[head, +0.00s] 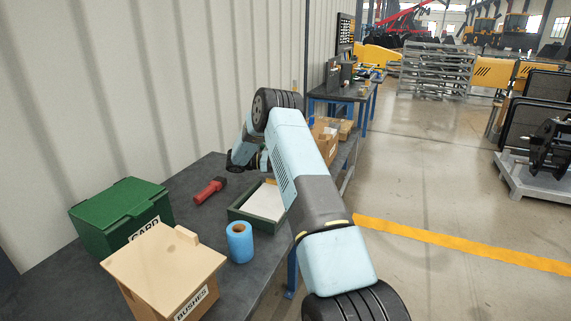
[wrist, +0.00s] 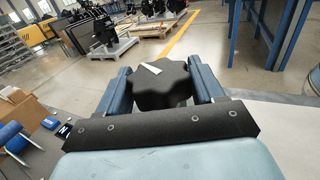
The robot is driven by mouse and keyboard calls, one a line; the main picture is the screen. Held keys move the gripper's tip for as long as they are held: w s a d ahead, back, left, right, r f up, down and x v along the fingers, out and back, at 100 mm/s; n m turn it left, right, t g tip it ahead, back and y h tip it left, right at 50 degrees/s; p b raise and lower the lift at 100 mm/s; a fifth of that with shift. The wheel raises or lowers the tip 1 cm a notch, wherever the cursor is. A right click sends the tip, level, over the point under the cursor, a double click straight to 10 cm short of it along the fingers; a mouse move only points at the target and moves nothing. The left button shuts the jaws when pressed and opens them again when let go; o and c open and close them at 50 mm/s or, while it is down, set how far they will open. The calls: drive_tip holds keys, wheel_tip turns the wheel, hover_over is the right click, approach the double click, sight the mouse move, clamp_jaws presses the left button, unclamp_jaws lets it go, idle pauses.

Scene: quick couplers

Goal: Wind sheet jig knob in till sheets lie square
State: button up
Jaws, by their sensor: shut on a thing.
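A black lobed knob (wrist: 162,88) with a white mark on its top sits between the two blue fingers of my gripper (wrist: 160,82) in the wrist view. My gripper is shut on it, with a finger on either side. In the head view a green open-topped tray (head: 238,214), which looks like the sheet jig, holds white sheets (head: 264,202) on the bench. My arm covers its right side, so I cannot tell whether the sheets lie square. The knob is hidden behind my arm in the head view.
On the dark bench (head: 200,228) stand a green CARD box (head: 118,212), a wooden BUSHES box (head: 165,268) and a blue roll (head: 239,243). Cardboard boxes (head: 325,140) stand beyond my arm.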

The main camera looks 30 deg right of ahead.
drive_tip(key=shift+f+m+g+y, duration=0.15)
drive_tip(key=shift+m+g+y, duration=2.25)
drive_tip(key=shift+g, duration=0.4)
drive_tip(key=shift+s+m+g+y, duration=0.15)
drive_tip(key=shift+m+g+y, duration=0.25)
drive_tip(key=shift+y, duration=0.3)
drive_tip(key=o, duration=1)
drive_tip(key=shift+c, duration=0.2)
